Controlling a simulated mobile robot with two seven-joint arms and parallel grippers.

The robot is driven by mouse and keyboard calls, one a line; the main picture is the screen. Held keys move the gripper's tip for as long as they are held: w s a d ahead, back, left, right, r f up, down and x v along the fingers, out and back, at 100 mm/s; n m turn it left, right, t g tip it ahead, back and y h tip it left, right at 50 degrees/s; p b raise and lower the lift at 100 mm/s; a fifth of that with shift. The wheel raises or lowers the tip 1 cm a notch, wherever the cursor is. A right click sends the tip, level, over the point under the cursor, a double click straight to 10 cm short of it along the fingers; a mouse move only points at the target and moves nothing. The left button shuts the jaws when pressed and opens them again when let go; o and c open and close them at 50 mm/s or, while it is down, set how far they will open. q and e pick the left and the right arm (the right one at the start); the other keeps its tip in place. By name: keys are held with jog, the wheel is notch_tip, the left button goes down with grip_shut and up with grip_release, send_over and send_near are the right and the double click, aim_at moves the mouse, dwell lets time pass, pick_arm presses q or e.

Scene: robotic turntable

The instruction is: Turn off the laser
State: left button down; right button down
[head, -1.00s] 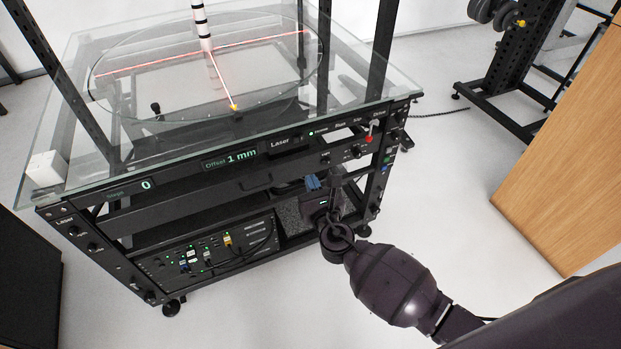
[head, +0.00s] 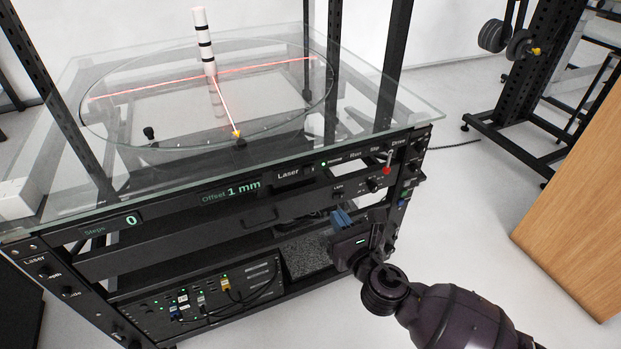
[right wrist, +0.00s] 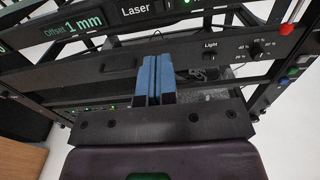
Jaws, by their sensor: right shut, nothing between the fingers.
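The laser is lit: red lines cross the glass turntable (head: 130,127) and a white post (head: 201,30) with black bands. The "Laser" label (head: 288,174) is on the rig's front panel, with a small dark rocker switch (head: 308,172) at its right. In the right wrist view the switch (right wrist: 168,5) is at the top edge. My right gripper (head: 342,217) is shut and empty, its blue fingertips below and right of the switch, apart from it. The fingers (right wrist: 155,75) point at the rig's front in the right wrist view. My left gripper is not in view.
The panel also has an "Offset 1 mm" display (head: 231,192), a "Light" switch (head: 338,195), a knob (head: 372,185) and a red-tipped lever (head: 387,170). A lower shelf holds electronics with cables. A wooden panel (head: 580,200) stands at the right.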

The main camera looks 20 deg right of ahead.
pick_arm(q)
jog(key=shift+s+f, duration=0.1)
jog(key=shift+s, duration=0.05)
pick_arm(e)
jog(key=b, duration=0.3)
send_near(307, 171)
jog(key=w, duration=0.5)
jog(key=shift+w+a+f, duration=0.2)
jog(key=shift+w+f, duration=0.05)
jog(key=shift+f, duration=0.05)
jog(key=shift+w, duration=0.9)
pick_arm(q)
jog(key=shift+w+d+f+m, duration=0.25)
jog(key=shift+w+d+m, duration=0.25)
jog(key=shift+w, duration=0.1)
pick_arm(e)
jog(key=shift+w+a+r, duration=0.1)
jog(key=shift+w+r, duration=0.05)
jog(key=shift+r, duration=0.05)
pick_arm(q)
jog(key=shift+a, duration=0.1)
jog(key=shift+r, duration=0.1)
